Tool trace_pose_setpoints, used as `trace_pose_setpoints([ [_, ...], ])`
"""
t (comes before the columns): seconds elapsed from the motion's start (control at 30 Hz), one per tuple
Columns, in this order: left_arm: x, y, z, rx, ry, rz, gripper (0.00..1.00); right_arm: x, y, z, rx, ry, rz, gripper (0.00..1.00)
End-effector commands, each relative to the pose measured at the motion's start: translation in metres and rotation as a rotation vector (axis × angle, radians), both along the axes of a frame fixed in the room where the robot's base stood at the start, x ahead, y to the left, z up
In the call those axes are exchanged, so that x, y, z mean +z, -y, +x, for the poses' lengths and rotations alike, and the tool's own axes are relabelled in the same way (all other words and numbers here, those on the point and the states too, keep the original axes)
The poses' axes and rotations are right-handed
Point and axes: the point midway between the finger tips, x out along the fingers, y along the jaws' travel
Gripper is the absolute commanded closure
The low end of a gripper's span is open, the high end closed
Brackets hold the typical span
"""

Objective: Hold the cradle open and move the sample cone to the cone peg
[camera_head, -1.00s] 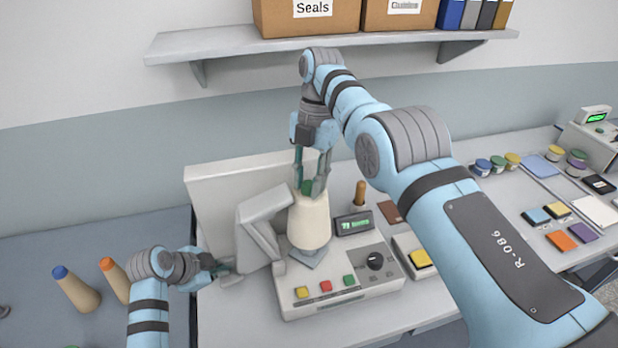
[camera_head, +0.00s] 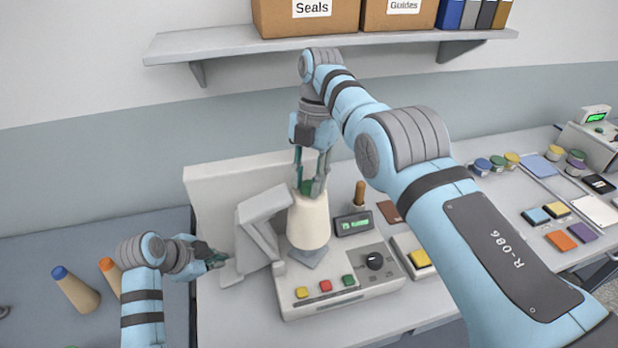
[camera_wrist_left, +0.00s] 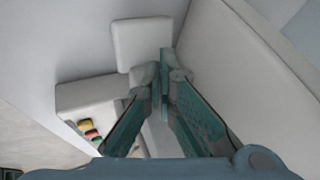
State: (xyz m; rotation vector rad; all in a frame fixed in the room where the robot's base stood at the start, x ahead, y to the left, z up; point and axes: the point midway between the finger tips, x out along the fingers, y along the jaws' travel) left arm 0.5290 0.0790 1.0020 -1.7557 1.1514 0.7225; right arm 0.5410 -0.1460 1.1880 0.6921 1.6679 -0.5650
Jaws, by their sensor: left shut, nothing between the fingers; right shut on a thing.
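The cream sample cone (camera_head: 308,222) stands upright over a grey diamond-shaped pad on the machine. My right gripper (camera_head: 308,188) is shut on its green top from above. The grey, bent cradle (camera_head: 256,222) stands just left of the cone, close beside it. My left gripper (camera_head: 219,262) is shut and empty, low at the left of the cradle; whether it touches cannot be told. In the left wrist view its closed fingertips (camera_wrist_left: 164,72) are near grey cradle parts (camera_wrist_left: 140,42). An upright brown peg (camera_head: 360,192), possibly the cone peg, stands behind the display.
The machine (camera_head: 330,303) has yellow, red and green buttons and a black knob. A pale upright panel (camera_head: 215,185) stands behind the cradle. A shelf (camera_head: 340,42) hangs above.

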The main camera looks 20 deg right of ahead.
Motion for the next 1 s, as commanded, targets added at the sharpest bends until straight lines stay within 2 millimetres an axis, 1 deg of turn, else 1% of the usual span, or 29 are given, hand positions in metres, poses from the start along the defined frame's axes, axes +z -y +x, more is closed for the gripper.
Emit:
trace_pose_setpoints([
  [0.1,0.007,0.0,0.0,0.0,0.001,0.0,1.0,0.001,0.0,0.0,0.0,0.001,0.001,0.9],
  [0.27,0.012,0.0,0.0,0.001,0.002,-0.001,1.0,0.001,0.0,0.0,0.0,0.001,0.001,0.9],
  [0.67,0.044,0.0,0.001,0.001,0.003,-0.001,1.0,0.001,0.0,0.0,0.0,0.002,0.001,0.9],
  [1.0,0.045,0.0,0.0,0.0,0.0,0.0,1.0,0.001,0.0,0.0,0.001,0.001,0.001,0.9],
])
